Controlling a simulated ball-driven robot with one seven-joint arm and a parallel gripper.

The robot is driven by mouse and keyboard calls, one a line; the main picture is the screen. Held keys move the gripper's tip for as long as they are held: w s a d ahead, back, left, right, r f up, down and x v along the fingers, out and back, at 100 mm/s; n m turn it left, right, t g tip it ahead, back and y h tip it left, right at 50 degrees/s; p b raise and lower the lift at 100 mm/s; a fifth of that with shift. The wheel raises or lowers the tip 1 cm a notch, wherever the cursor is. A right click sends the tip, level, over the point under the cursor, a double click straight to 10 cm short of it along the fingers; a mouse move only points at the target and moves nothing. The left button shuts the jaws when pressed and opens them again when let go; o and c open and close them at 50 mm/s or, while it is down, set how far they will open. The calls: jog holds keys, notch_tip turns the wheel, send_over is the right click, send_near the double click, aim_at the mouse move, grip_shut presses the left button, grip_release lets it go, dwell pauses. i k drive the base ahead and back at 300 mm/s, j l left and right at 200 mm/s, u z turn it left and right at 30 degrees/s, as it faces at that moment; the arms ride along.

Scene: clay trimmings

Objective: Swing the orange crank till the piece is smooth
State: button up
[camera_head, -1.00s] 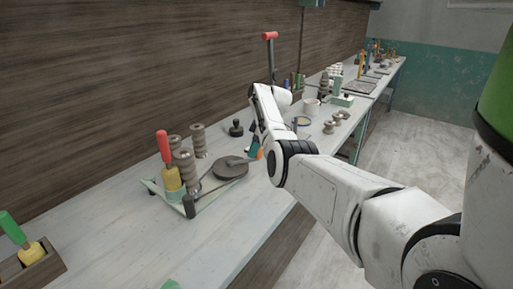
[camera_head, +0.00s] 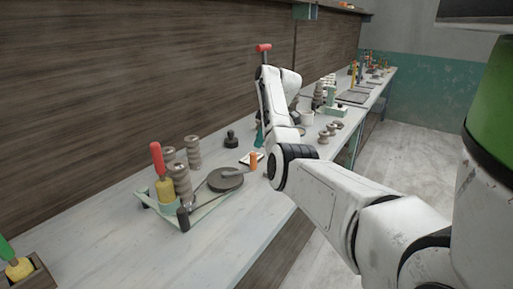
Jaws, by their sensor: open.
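The orange crank handle (camera_head: 253,160) stands upright at the end of a grey lever, beside a round dark disc (camera_head: 225,179) on a pale green stand (camera_head: 205,212). My gripper (camera_head: 260,137) shows only as a small teal and dark tip under my white wrist, mostly hidden by my own arm. It is open, above and just behind the orange handle in the picture, and looks apart from it. No separate work piece can be made out clearly.
A red-handled tool with a yellow base (camera_head: 161,175) and ribbed grey spools (camera_head: 193,153) stand beside the disc. A black knob (camera_head: 231,139) stands behind. A green-handled tool (camera_head: 14,260) sits in a wooden box at lower left. The bench front is clear.

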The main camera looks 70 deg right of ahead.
aim_at(220, 180)
jog(key=i+j+z, duration=0.45)
jog(key=j+z, duration=0.3)
